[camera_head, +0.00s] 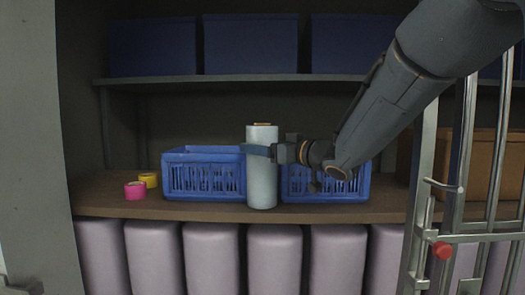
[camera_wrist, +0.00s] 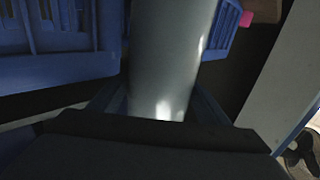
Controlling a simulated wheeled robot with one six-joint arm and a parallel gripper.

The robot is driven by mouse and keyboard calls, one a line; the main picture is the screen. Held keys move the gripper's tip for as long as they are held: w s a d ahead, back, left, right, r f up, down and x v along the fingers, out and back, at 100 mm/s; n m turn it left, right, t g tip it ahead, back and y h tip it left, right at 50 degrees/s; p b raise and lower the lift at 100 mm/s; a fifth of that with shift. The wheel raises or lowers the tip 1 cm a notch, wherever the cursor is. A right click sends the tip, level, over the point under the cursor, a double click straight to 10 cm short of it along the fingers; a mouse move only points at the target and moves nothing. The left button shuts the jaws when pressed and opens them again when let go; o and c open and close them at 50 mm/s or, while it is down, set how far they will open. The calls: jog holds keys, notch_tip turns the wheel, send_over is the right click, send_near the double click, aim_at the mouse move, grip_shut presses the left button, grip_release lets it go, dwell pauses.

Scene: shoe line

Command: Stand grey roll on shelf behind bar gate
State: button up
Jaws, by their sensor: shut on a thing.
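The grey roll (camera_head: 262,180) is upright at the front of the brown shelf (camera_head: 215,211), in front of the gap between two blue crates. My gripper (camera_head: 259,151) is shut on the roll, coming from the right at its upper half. The roll (camera_wrist: 172,45) also fills the middle of the wrist view, between the jaws. Its lower end is close to the shelf's front edge; I cannot tell whether it touches the board. The bar gate (camera_head: 451,190) stands at the right with a red knob (camera_head: 442,250), and my arm reaches in to its left.
A blue crate (camera_head: 203,180) is left of the roll and another (camera_head: 325,188) right of it. A pink roll (camera_head: 135,191) and a yellow roll (camera_head: 150,180) lie at left. A cardboard box (camera_head: 485,165) is behind the gate. Dark blue bins (camera_head: 250,45) fill the upper shelf.

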jog(key=shift+f, duration=0.1)
jog(key=o, duration=2)
jog(key=b+v, duration=0.1)
jog(key=v, duration=0.6)
jog(key=shift+s+d, duration=0.15)
jog(key=shift+s, duration=0.05)
